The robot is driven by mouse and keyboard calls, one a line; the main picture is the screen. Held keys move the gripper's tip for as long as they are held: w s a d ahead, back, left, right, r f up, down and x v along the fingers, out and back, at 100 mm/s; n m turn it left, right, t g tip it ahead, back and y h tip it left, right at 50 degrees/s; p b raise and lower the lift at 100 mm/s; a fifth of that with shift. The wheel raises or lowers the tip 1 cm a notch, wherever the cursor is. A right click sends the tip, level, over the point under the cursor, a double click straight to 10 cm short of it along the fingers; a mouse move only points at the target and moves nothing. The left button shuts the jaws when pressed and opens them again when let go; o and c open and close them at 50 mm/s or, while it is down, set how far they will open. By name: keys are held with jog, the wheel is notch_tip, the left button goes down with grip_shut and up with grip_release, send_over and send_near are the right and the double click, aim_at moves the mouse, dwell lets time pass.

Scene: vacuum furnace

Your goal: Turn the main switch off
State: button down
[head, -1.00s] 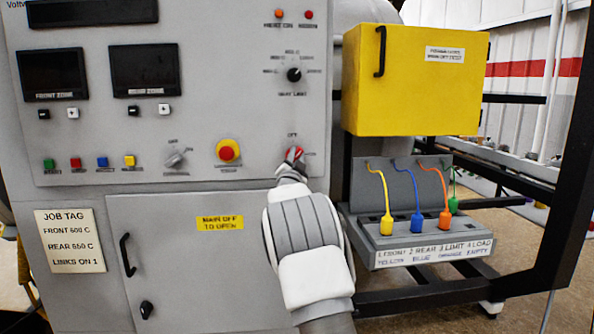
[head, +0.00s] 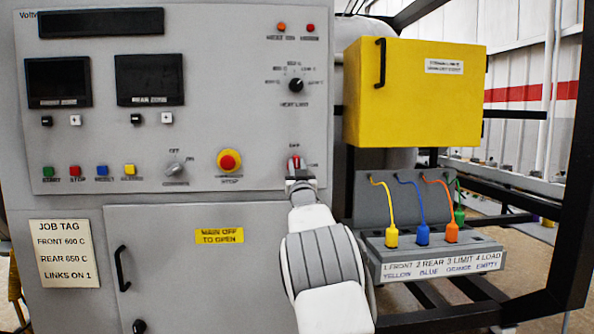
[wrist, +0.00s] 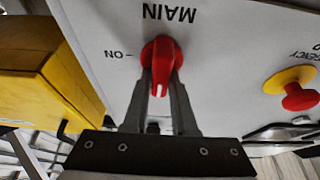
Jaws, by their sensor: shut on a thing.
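The main switch (head: 294,164) is a red rotary knob low on the right of the grey control panel. An OFF label stands above it in the head view. In the wrist view, which is upside down, the knob (wrist: 161,62) stands beside the MAIN and ON lettering. Its handle lies upright, with its white mark at the end away from MAIN and not towards ON. My gripper (wrist: 162,88) is shut on the knob, one finger on each side. In the head view my gripper (head: 297,180) reaches it from below and hides its lower part.
A red emergency stop on yellow (head: 229,161) and a grey selector (head: 175,168) are left of the switch. A cabinet door (head: 205,265) is below. A yellow box (head: 415,95) and a plug board (head: 440,247) with coloured plugs stand right.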

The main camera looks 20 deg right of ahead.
jog(key=shift+f, duration=0.1)
dwell(0.4)
jog(key=c, duration=0.7)
grip_release()
jog(key=shift+s, duration=0.15)
jog(key=v, duration=1.7)
jog(key=shift+s+p, duration=0.1)
jog(key=shift+p, duration=0.2)
jog(key=shift+a, duration=0.1)
